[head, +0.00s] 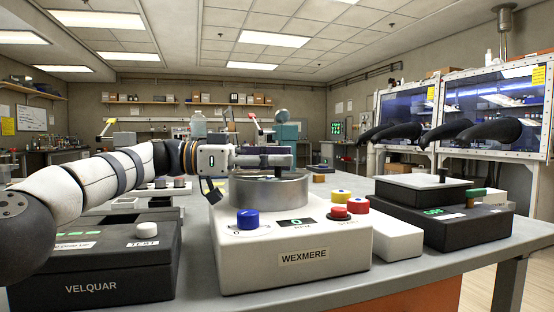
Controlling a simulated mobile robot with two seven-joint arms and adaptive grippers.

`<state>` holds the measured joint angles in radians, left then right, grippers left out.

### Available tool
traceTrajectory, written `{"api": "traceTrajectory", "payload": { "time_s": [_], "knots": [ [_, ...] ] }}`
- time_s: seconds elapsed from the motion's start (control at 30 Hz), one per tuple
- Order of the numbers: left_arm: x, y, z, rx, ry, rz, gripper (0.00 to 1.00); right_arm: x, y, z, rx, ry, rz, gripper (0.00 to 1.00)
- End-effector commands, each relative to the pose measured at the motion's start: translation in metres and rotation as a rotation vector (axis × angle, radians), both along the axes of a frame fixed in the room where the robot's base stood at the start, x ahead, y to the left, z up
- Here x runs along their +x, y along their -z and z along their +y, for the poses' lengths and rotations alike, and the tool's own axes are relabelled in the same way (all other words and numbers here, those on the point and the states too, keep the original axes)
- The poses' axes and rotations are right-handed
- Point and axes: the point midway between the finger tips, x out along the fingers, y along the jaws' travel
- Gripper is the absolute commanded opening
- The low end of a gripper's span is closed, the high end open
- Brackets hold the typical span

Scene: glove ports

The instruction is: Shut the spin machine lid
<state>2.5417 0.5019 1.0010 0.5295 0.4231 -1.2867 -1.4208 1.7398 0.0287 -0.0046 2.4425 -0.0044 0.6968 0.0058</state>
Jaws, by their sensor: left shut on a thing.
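The spin machine (330,272) is a white box labelled WEXMERE on the bench, with a round steel bowl (268,193) on top. Its front has a blue knob, a small display and a red button. My left gripper (284,160) reaches in from the left, low over the bowl. It is shut on what looks like part of the spin machine lid; the fingers hide the hold. The lid's outline and angle are hard to make out behind the gripper. My right gripper is not in view.
A dark VELQUAR machine (95,273) stands left, under my left arm. A white block with yellow and red buttons (394,238) stands close on the right, then a dark machine with a flat top (462,230). Glove boxes with black gloves (487,131) are at the back right.

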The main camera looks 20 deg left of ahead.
Motion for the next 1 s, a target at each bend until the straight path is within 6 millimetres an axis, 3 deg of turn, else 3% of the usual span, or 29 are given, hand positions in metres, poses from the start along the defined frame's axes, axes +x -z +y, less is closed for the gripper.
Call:
{"api": "traceTrajectory", "payload": {
  "time_s": [0.1, 0.13, 0.2, 0.53, 0.8, 1.0],
  "knots": [
    [0.0, 0.004, -0.001, 0.008, 0.006, 0.006, 0.0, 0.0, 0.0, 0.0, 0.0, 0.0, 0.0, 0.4],
    [0.0, 0.004, -0.001, 0.007, 0.006, 0.007, 0.22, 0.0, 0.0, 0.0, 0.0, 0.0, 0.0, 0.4],
    [0.0, 0.005, -0.001, 0.008, 0.005, 0.007, 0.38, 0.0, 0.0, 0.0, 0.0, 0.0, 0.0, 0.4],
    [-0.001, 0.003, 0.003, 0.004, 0.001, 0.004, 0.39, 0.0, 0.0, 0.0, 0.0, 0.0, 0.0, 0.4],
    [-0.018, 0.002, 0.053, 0.005, 0.0, 0.005, 0.39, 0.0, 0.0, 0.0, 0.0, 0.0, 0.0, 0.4],
    [-0.024, 0.002, 0.07, 0.005, 0.003, 0.006, 0.39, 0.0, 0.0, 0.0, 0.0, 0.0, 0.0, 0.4]
  ]
}}
